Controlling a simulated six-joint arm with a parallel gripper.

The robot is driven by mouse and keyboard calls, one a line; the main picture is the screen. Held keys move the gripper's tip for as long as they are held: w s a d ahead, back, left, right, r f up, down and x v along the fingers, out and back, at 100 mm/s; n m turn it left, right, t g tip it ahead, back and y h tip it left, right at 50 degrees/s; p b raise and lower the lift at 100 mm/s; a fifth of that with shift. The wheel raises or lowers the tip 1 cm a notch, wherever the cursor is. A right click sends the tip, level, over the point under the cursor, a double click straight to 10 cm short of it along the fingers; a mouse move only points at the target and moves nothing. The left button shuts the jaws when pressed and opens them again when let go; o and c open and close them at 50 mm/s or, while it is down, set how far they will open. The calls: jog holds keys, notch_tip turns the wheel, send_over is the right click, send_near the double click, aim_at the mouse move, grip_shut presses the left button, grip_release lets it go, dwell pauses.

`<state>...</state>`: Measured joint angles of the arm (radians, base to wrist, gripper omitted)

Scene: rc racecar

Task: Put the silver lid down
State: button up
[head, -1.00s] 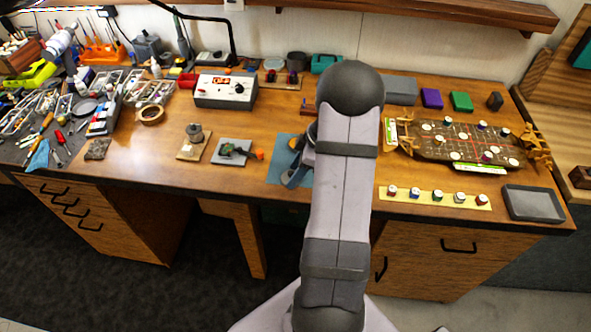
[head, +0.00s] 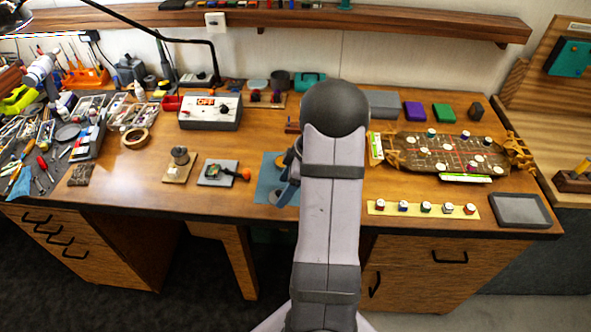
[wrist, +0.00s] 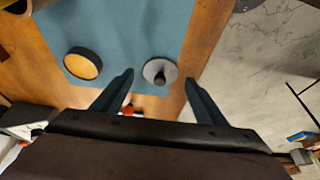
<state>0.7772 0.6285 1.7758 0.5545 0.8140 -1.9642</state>
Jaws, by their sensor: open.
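A round black-rimmed piece with a tan top (wrist: 82,64) lies left of the lid on the mat. A small board with a part on it (head: 215,174) and a spool on a pad (head: 180,165) stand left of the mat. A strip of small jars (head: 425,209) and a grey tray (head: 520,210) are right.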

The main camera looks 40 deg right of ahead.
jog(key=b+v, duration=0.3)
jog(key=v, duration=0.7)
jog(key=shift+r, duration=0.3)
jog(key=shift+s, duration=0.15)
jog(key=s+a+f+m+g+h, duration=0.1)
jog(key=a+f+m, duration=0.1)
jog(key=a, duration=0.5)
jog(key=s+a+f+m+g, duration=0.1)
jog(key=a+m, duration=0.1)
jog(key=a, duration=0.5)
jog(key=s+a+f+m+g+h, duration=0.1)
jog(key=s+a+f+m, duration=0.3)
jog(key=s+a, duration=0.6)
jog(key=shift+s+a+f+m+h, duration=0.4)
jog(key=shift+a+m+h, duration=0.15)
jog(key=shift+a, duration=0.6)
notch_tip(320, 180, down, 3)
jog(key=b, duration=0.3)
jog(key=shift+r, duration=0.1)
